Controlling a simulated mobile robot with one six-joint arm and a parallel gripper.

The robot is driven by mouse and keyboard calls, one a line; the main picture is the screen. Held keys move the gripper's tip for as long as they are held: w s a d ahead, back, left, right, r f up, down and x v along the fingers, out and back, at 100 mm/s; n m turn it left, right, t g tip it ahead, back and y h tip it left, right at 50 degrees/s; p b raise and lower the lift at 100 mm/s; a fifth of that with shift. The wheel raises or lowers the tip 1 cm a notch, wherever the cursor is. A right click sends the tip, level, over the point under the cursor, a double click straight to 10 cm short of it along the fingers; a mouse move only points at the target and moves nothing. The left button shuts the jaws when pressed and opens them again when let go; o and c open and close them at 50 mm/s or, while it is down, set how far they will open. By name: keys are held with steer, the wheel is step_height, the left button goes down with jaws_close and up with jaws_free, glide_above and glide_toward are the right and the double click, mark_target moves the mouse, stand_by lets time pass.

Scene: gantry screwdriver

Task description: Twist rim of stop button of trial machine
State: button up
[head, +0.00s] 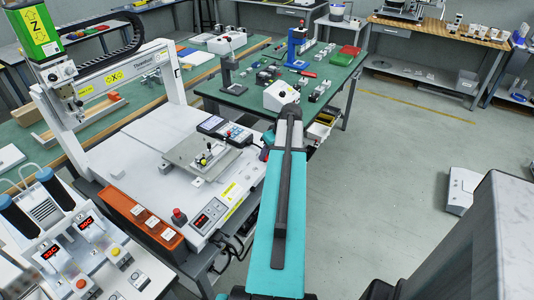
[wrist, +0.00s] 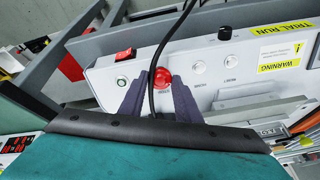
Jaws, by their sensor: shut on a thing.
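The stop button (wrist: 162,76) is a round red cap on a light grey machine panel (wrist: 215,88) in the wrist view. A yellow TRIAL RUN label (wrist: 286,33) is on the panel's upper right. My gripper (wrist: 159,82) has its two dark purple fingers on either side of the button. It is shut on the rim of the button. A black cable runs down in front, beside the cap's left side. The lower part of the button's surroundings is partly covered by the fingers and cable. In the head view my fingertips are hidden.
In the wrist view a red rocker switch (wrist: 125,55), a green lamp (wrist: 122,82) and a black knob (wrist: 225,33) are on the same panel. In the head view a gantry machine (head: 150,140) stands left, a green table (head: 235,93) behind.

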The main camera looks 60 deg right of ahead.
steer(key=shift+m, duration=0.6)
steer(key=o, duration=1.1)
steer(key=shift+c, duration=0.2)
steer(key=shift+r, duration=0.15)
steer(key=v, duration=1.3)
steer(key=shift+r+b, duration=0.2)
steer(key=shift+b, duration=0.1)
steer(key=shift+s, duration=0.1)
